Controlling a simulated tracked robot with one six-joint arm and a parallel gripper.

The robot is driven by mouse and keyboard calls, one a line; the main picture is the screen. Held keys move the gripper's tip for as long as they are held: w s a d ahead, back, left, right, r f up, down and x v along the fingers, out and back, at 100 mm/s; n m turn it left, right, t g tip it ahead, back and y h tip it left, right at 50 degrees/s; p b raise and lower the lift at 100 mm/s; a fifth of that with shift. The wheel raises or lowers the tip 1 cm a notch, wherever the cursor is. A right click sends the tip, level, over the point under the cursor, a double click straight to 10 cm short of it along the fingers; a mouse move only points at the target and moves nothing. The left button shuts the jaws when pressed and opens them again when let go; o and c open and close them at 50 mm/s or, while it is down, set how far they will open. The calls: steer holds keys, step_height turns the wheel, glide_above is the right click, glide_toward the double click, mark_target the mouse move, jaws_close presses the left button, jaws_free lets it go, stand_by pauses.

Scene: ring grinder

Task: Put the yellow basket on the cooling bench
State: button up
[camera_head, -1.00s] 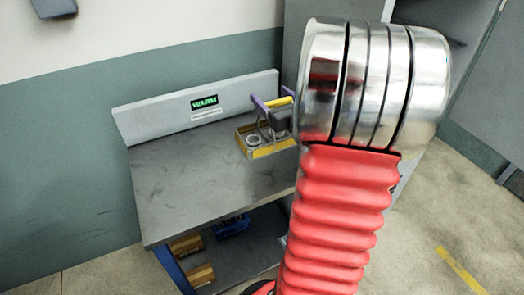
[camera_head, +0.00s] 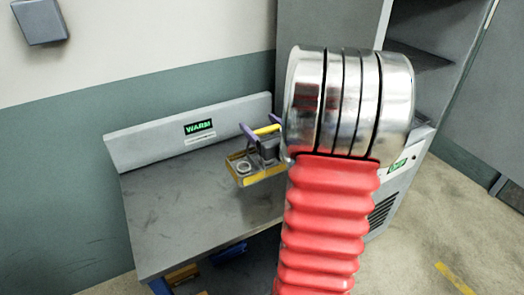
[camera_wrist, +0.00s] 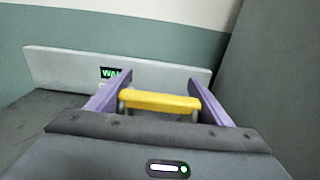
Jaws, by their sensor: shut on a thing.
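The yellow basket (camera_head: 262,176) has a yellow rim and a yellow handle bar, with a grey ring and dark parts inside. It is over the right part of a grey bench (camera_head: 185,215) whose backboard carries a green WARM sign. I cannot tell whether it touches the bench top. My gripper (camera_head: 265,130) has purple fingers and is shut on the handle. My red and silver arm hides the area right of the basket.
A grey cabinet (camera_head: 325,25) with open shelving stands behind and right of the bench. A green-lit sign (camera_head: 398,165) shows on its lower front; its text is too small to read. Blue and yellow items (camera_head: 183,274) lie under the bench. The left bench top is clear.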

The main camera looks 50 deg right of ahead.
mark_target(248, 151)
steer(key=shift+f, duration=1.5)
steer(key=shift+f, duration=2.1)
steer(key=o, duration=1.7)
steer(key=shift+f, duration=0.1)
